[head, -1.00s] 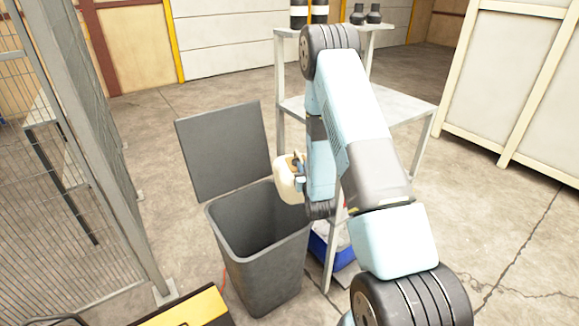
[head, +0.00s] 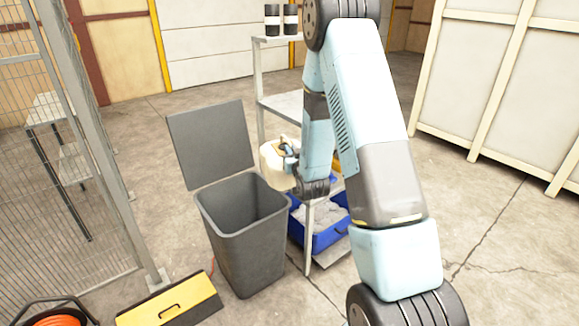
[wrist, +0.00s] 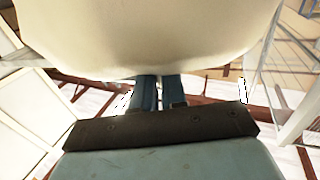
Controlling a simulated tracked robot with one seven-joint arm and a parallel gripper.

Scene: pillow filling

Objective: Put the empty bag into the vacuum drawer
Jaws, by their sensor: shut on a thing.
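My gripper (head: 289,157) is shut on a rounded cream-coloured thing (head: 271,168), held in the air beside the shelf and above the right rim of the open grey bin. In the wrist view, this cream thing (wrist: 150,40) fills the top of the picture, with the two blue fingers (wrist: 158,92) against its lower edge. Its shape looks full and bulky; I cannot tell whether it is a bag. No vacuum drawer can be made out in these views.
The grey bin (head: 245,245) stands with its lid upright. A metal shelf (head: 290,108) carries black-and-white jars (head: 272,19). A blue crate (head: 328,239) with pale grey contents sits low beside the bin. A yellow-and-black case (head: 168,305) lies front left. A mesh fence (head: 80,180) stands left.

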